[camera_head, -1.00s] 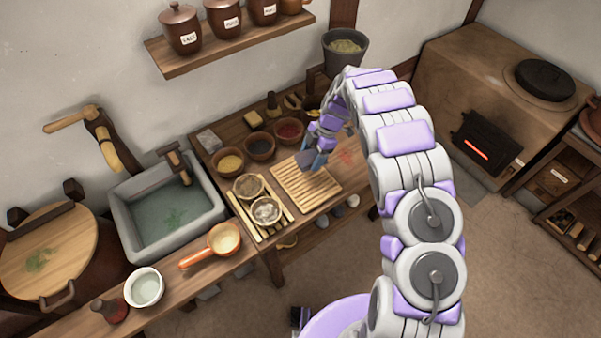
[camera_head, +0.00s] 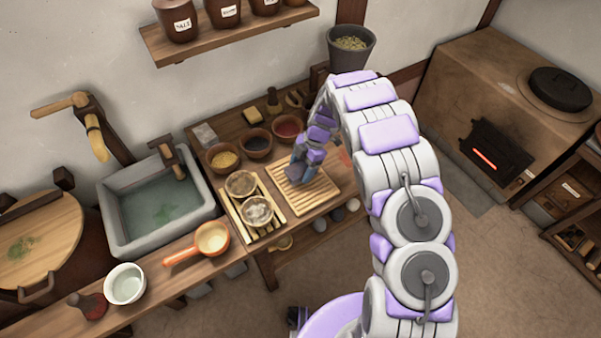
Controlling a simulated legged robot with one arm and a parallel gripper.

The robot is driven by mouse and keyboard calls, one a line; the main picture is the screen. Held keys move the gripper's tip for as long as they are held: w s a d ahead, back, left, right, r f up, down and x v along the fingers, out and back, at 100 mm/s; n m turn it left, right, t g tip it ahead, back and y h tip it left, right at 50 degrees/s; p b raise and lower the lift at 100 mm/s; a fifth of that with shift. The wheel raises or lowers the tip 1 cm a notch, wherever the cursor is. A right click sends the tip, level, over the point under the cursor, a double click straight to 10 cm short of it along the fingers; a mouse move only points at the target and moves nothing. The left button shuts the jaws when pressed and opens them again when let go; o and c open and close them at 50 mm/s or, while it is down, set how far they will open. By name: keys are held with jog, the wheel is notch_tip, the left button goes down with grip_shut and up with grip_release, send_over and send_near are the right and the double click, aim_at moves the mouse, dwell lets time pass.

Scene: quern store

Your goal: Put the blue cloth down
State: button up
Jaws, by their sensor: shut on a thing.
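My gripper (camera_head: 299,172) is over the back left part of the slatted wooden board (camera_head: 318,196) on the counter. It is shut on a small dark blue-grey bit of material, which looks like the blue cloth (camera_head: 294,174). Most of the cloth is hidden by the fingers. I cannot tell whether it touches the slats.
Bowls of yellow (camera_head: 222,158), dark (camera_head: 256,143) and red (camera_head: 288,127) contents stand behind the board. A slatted rack (camera_head: 236,222) with two cups is to its left. An orange-handled pan (camera_head: 211,238) and a stone sink (camera_head: 150,240) lie further left. The board's front is clear.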

jog(key=f, duration=0.1)
jog(key=d+f, duration=0.1)
jog(key=shift+f, duration=0.3)
jog(key=shift+a, duration=0.35)
jog(key=o, duration=0.6)
jog(key=shift+a, duration=0.25)
jog(key=o, duration=0.3)
jog(key=shift+d, duration=0.35)
jog(key=p+v, duration=0.2)
jog(key=v, duration=1)
